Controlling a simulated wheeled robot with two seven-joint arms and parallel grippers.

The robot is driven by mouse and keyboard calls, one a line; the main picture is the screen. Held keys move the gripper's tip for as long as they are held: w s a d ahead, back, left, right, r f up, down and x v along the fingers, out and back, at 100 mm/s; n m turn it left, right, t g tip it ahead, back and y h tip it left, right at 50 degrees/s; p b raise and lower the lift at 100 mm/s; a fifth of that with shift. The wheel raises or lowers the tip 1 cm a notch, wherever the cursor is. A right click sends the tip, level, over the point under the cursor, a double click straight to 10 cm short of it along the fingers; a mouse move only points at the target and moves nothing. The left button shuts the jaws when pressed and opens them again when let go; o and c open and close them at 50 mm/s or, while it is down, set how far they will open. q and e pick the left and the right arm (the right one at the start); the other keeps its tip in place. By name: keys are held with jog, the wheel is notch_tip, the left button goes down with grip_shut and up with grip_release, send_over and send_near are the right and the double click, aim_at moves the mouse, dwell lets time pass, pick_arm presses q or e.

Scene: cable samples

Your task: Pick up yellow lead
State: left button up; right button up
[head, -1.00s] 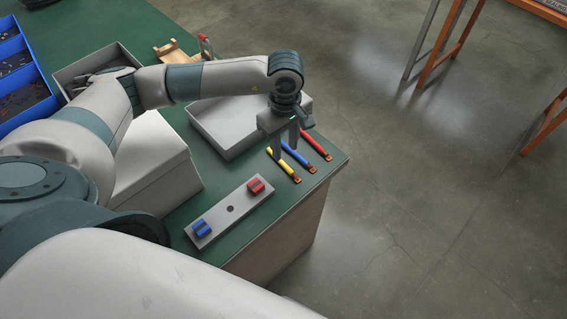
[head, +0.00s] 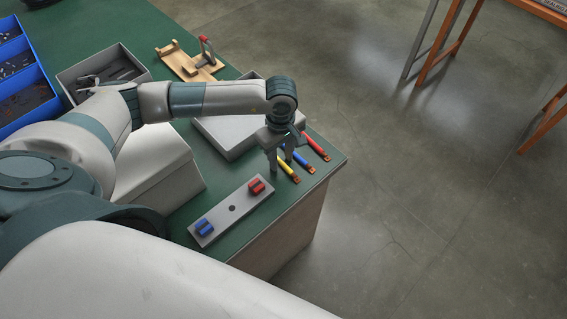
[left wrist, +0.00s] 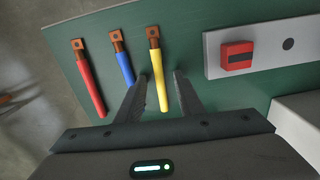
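The yellow lead (head: 288,164) lies on the green table near its right corner, with a copper lug at its end. In the left wrist view the yellow lead (left wrist: 158,80) runs between the fingers of my left gripper (left wrist: 160,88). My left gripper (head: 281,168) is open around the lead, pointing down, with a gap on each side of it. The blue lead (left wrist: 122,65) lies just outside one finger, and the red lead (left wrist: 90,82) lies beyond it. My right gripper is not in view.
A grey plate (head: 231,210) with a red and a blue block lies close to the leads. A grey tray (head: 222,139) is behind my wrist. A wooden fixture (head: 185,65) stands farther back. The table's edge is close to the lugs.

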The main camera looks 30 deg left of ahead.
aim_at(282, 161)
pick_arm(q)
grip_shut()
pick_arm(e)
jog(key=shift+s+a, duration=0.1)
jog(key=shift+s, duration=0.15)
pick_arm(q)
jog(key=shift+r, duration=0.1)
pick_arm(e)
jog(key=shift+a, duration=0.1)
